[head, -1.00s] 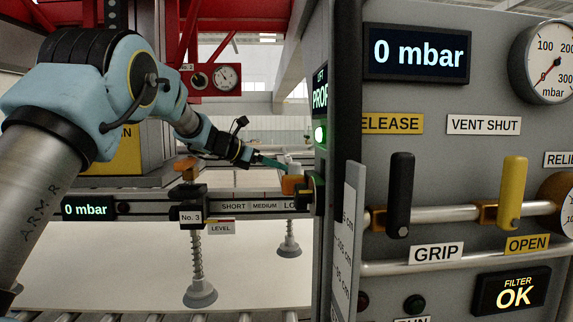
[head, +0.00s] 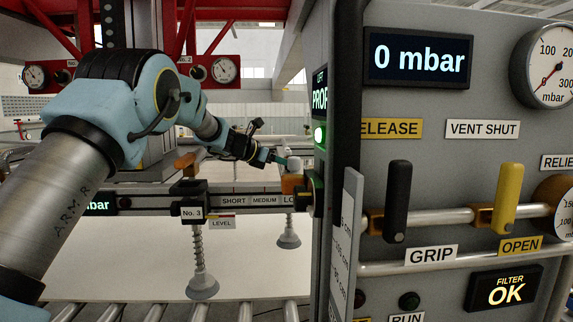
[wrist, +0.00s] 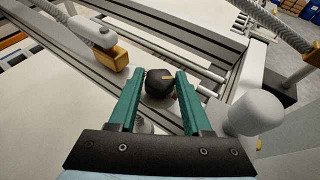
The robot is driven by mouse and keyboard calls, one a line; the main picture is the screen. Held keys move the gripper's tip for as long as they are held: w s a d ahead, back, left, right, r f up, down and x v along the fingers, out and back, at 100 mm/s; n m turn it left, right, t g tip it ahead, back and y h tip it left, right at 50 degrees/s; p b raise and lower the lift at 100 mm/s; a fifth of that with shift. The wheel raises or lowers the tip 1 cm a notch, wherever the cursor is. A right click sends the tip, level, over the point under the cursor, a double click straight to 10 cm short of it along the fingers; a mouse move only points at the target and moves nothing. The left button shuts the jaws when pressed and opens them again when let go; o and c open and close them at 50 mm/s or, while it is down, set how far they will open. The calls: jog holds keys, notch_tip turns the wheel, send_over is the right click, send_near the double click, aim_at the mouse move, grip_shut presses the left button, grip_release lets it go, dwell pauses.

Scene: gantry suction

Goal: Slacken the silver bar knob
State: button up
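A pale grey rounded cap (wrist: 257,112) stands right of the fingers. I cannot tell which of these is the silver bar knob.
In the head view, a control panel (head: 435,130) with black (head: 397,200) and yellow (head: 508,197) levers fills the right. A suction cup (head: 202,287) hangs below the bar on a spring.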

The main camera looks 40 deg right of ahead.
grip_shut()
jog(key=b, duration=0.2)
jog(key=shift+s+f+n+t+b, duration=0.2)
jog(key=shift+f+n+t+b, duration=0.05)
jog(key=shift+n+t+b, duration=0.15)
jog(key=shift+s+n+t+b, duration=0.1)
jog(key=shift+n+t+b, duration=0.55)
jog(key=shift+b, duration=0.55)
jog(key=shift+s+n+t+b, duration=0.1)
jog(key=shift+n+t+b, duration=0.35)
jog(key=shift+t+b, duration=0.15)
jog(key=shift+r+n+t, duration=0.25)
jog(key=shift+n+t, duration=0.45)
jog(key=shift+t, duration=0.15)
jog(key=o, duration=0.6)
grip_release()
jog(key=shift+c, duration=0.2)
